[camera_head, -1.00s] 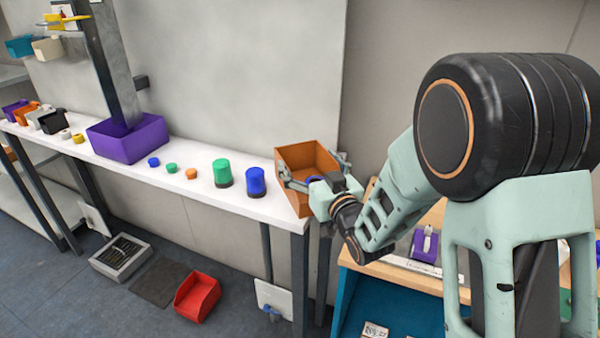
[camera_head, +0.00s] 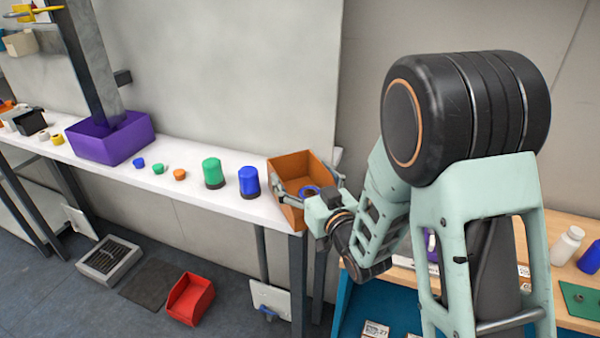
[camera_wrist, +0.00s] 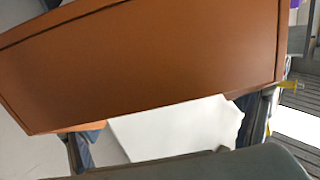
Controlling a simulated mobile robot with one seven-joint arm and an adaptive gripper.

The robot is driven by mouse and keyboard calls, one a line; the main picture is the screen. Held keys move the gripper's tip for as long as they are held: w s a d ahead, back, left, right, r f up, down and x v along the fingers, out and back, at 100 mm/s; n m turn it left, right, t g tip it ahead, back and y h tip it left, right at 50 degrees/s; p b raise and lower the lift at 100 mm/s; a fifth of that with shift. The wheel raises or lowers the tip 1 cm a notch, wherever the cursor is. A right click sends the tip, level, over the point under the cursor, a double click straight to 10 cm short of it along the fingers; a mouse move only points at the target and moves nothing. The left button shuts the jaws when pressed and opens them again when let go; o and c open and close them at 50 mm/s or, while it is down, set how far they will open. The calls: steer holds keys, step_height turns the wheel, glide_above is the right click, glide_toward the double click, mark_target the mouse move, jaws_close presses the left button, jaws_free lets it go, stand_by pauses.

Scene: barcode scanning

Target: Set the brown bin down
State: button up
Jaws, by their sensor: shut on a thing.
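The brown bin (camera_head: 297,170) is at the right end of the white table (camera_head: 216,193) in the head view, just right of a blue beacon. My gripper (camera_head: 308,194) is shut on the bin's near right side. A blue, ring-like thing shows at the bin's lower right, partly hidden by my gripper. In the wrist view the bin's brown wall (camera_wrist: 150,65) fills the upper part, with a white surface (camera_wrist: 175,128) below it. I cannot tell whether the bin's bottom touches the table.
A blue beacon (camera_head: 249,182) and a green beacon (camera_head: 213,173) stand left of the bin. Small caps and a purple bin (camera_head: 110,140) sit farther left. A red bin (camera_head: 190,299) lies on the floor. A wooden workbench (camera_head: 560,240) stands at the right.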

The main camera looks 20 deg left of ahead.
steer(key=o, duration=1.7)
steer(key=shift+f, duration=0.1)
steer(key=shift+c, duration=0.2)
steer(key=shift+r, duration=0.2)
steer(key=shift+s+d+f, duration=0.15)
steer(key=shift+s+d, duration=0.1)
steer(key=v, duration=0.6)
steer(key=shift+r+p, duration=0.3)
steer(key=shift+r, duration=0.05)
steer(key=shift+s+d+f+p, duration=0.1)
steer(key=shift+s+f+p, duration=0.1)
steer(key=shift+p, duration=0.8)
